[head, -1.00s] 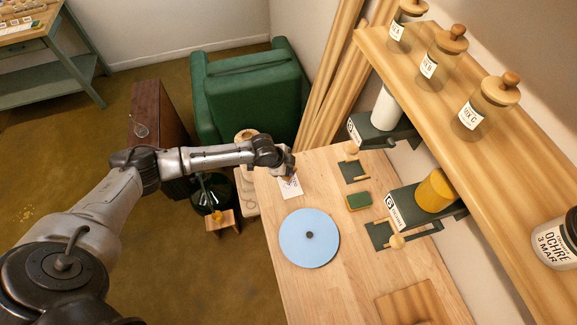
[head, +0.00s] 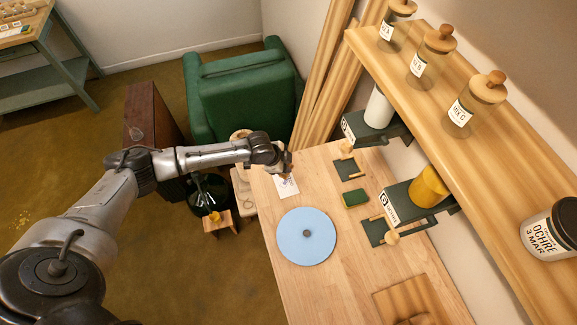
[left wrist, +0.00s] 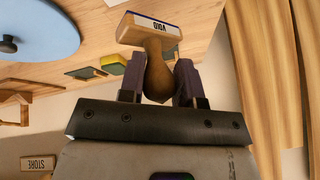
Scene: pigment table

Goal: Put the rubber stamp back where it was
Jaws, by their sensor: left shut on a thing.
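The rubber stamp (left wrist: 150,33) has a wooden handle and a wooden block with a label reading VOID. In the left wrist view my left gripper (left wrist: 159,80) is shut on its handle, with the block beyond the fingertips. In the head view my left gripper (head: 286,168) is above the far left part of the wooden table, by a white printed card (head: 287,187). The stamp is small and mostly hidden there. The right gripper is out of view.
A blue disc (head: 306,246) lies on the table (head: 338,285). A green pad with a yellow edge (head: 355,198) lies right of the card. Dark dispensers (head: 398,207) stand along the wall under a shelf (head: 425,100) of jars. A green armchair (head: 240,95) stands beyond.

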